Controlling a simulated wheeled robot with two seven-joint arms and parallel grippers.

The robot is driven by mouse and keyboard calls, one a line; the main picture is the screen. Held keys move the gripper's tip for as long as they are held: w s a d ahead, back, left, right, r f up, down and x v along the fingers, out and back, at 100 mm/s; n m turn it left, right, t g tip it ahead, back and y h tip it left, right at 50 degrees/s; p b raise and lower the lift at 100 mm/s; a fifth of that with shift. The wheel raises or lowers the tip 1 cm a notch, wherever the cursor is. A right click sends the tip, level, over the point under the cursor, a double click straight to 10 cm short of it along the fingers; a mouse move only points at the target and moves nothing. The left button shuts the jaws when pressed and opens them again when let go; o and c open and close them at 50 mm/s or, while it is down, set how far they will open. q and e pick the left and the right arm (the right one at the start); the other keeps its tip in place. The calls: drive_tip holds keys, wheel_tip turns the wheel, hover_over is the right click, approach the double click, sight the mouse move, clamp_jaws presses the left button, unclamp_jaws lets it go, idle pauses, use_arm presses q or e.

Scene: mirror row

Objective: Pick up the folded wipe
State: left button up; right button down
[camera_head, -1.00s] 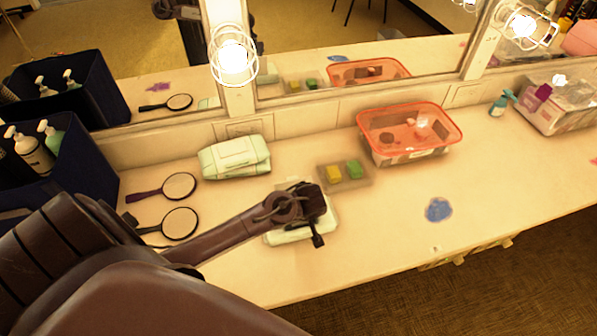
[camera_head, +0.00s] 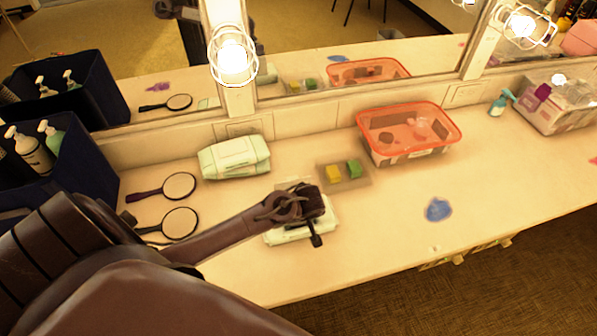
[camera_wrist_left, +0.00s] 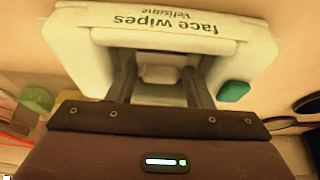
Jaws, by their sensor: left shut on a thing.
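The face wipes pack (camera_head: 290,238), pale green and white, lies flat on the counter, mostly under my left gripper (camera_head: 314,236) in the head view. The wrist view shows its printed edge (camera_wrist_left: 170,20). A small white folded wipe (camera_wrist_left: 162,72) sits at the middle of the pack, between the two dark fingers of my left gripper (camera_wrist_left: 160,84), which are shut on it. The fingers hide its sides, and I cannot tell whether it is clear of the pack. My right gripper is not in view.
A second wipes pack (camera_head: 234,158) lies behind. A tray with yellow and green sponges (camera_head: 344,172), a red basket (camera_head: 410,130), two hand mirrors (camera_head: 180,222) and a dark blue caddy (camera_head: 75,150) stand around. The counter's right front is mostly clear, with a blue patch (camera_head: 438,209).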

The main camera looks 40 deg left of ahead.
use_arm(q)
wheel_tip(320, 180, up, 18)
drive_tip(key=b, duration=0.1)
drive_tip(key=shift+f, duration=0.15)
